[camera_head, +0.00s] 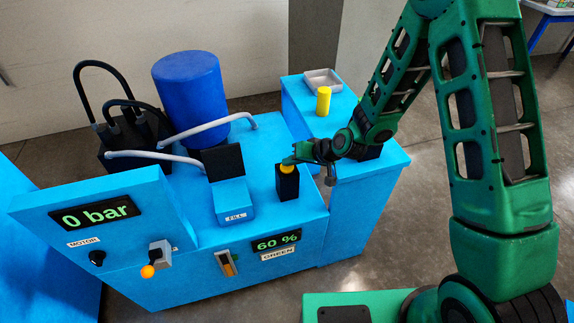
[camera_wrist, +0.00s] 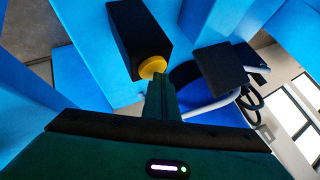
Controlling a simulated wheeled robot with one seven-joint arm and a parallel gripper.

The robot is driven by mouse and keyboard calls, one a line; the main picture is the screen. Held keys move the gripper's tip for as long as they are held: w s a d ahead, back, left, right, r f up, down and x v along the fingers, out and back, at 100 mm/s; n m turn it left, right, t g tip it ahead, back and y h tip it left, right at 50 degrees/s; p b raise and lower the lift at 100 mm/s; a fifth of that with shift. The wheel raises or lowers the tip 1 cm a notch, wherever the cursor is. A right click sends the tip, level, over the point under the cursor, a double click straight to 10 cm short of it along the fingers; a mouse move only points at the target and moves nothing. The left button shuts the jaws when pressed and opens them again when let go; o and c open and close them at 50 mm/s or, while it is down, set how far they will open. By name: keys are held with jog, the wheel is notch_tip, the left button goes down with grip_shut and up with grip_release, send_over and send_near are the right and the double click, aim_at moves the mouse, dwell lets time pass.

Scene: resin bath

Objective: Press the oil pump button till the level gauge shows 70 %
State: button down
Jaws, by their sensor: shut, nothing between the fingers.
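The yellow pump button (camera_head: 287,169) sits on top of a black box (camera_head: 288,187) on the blue machine. In the wrist view the button (camera_wrist: 152,67) shows just beyond my fingertips. My gripper (camera_head: 290,161) is shut and empty, its tips right at the button; whether they touch or press it I cannot tell. The green-digit display (camera_head: 277,242) on the machine's front reads 60 %.
A black flap (camera_head: 223,160) stands by the FILL spout, left of the button. A blue drum (camera_head: 191,98) and grey pipes are behind. A yellow cylinder (camera_head: 323,101) and a metal tray (camera_head: 322,82) stand on the side cabinet.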

aim_at(290, 168)
jog(key=shift+f, duration=0.3)
dwell(0.5)
jog(key=shift+r, duration=1.35)
jog(key=shift+r, duration=0.1)
jog(key=shift+r, duration=2.4)
